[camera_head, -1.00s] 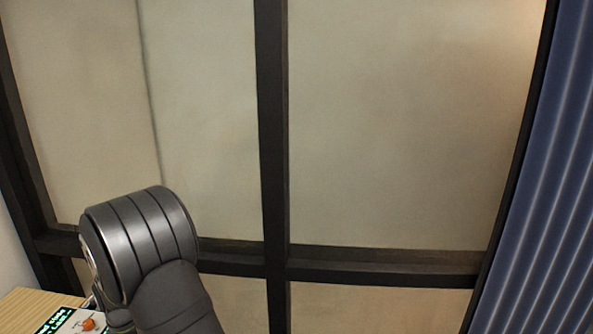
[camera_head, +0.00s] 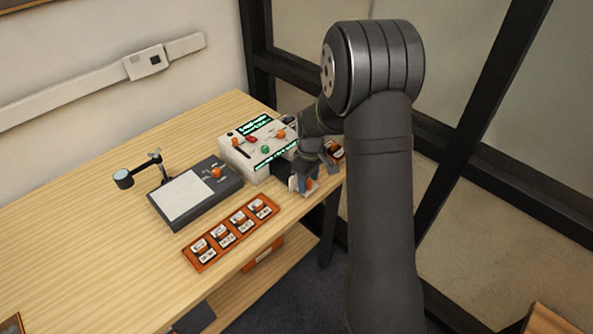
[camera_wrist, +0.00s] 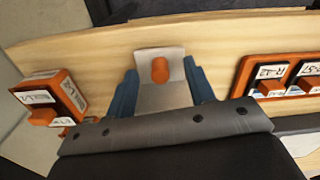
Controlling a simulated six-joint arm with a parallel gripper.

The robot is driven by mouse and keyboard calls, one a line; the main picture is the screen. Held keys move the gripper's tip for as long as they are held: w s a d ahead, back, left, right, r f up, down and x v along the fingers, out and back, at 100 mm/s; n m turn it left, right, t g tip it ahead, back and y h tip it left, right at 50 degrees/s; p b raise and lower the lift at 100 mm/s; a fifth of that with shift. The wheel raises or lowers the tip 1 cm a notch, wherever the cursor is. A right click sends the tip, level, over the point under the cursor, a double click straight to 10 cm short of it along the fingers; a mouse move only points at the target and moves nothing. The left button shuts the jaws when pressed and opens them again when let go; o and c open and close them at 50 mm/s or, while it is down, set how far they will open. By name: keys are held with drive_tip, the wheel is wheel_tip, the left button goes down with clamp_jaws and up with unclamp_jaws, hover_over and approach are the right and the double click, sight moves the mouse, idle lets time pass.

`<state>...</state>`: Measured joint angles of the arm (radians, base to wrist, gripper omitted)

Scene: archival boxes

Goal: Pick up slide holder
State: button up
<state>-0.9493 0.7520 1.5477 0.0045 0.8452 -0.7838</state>
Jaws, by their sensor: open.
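My gripper (camera_head: 303,176) is low at the right front edge of the wooden table, partly hidden by my arm in the head view. In the wrist view its blue fingers (camera_wrist: 162,85) are open, one on each side of a pale flat piece with an orange knob (camera_wrist: 160,70). This looks like the slide holder, but I cannot tell whether the fingers touch it. Its orange knob also shows beside the gripper in the head view (camera_head: 309,184). The near end of the piece is hidden by the gripper body.
An orange tray (camera_head: 191,262) of labelled pieces lies left of my gripper. An orange labelled block (camera_wrist: 66,82) is at left in the wrist view. A white control box (camera_head: 233,155) and grey panel (camera_head: 158,216) stand behind. The table (camera_head: 90,200) is bare at left.

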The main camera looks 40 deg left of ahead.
drive_tip(key=shift+r, duration=0.1)
drive_tip(key=shift+n+g+h, duration=0.4)
drive_tip(key=shift+n+g, duration=0.1)
drive_tip(key=shift+g, duration=0.2)
drive_tip(key=r, duration=0.2)
drive_tip(key=s+r, duration=0.1)
drive_tip(key=r, duration=0.1)
drive_tip(key=shift+s+r, duration=0.2)
drive_tip(key=shift+r, duration=0.2)
drive_tip(key=s+a+r+m+h, duration=0.15)
drive_tip(key=s+a+r, duration=0.35)
drive_tip(key=s+a, duration=0.55)
drive_tip(key=m+t+h, duration=0.1)
drive_tip(key=h, duration=0.1)
approach(240, 216)
drive_tip(key=x, duration=0.3)
drive_tip(key=shift+w+d+f, duration=0.15)
drive_tip(key=shift+f, duration=0.25)
drive_tip(key=shift+x, duration=2.7)
drive_tip(key=shift+c, duration=0.2)
drive_tip(key=c, duration=0.6)
